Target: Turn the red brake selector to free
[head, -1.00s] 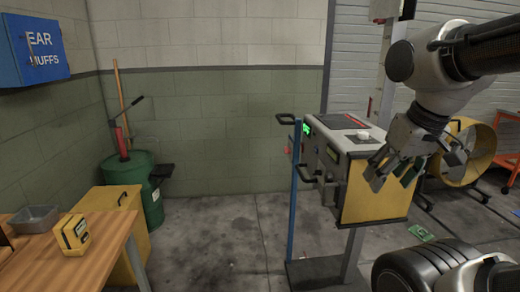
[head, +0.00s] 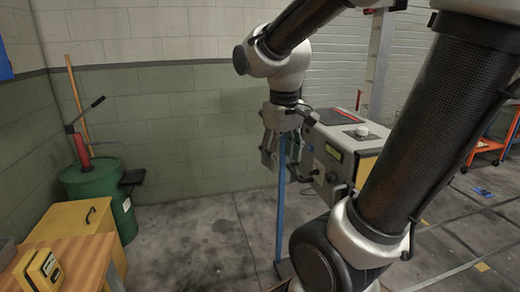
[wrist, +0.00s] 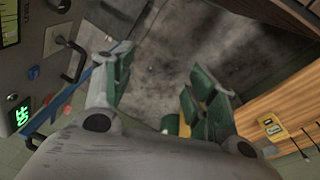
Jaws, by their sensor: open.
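The grey control console (head: 330,140) stands right of the middle in the head view, with a white knob (head: 361,131) and a red strip on its top. I cannot make out the red brake selector for certain in either view. My gripper (head: 281,165) is open and empty, hanging fingers down just left of the console, by the blue post (head: 280,220). In the wrist view, the gripper (wrist: 166,85) has its fingers wide apart with only floor between them. The console face (wrist: 40,45) is at the left there, with a lit green display (wrist: 19,115) and a black handle.
A wooden table (head: 85,270) with a yellow box (head: 42,270) is at the lower left. Floor between cabinet and post is clear.

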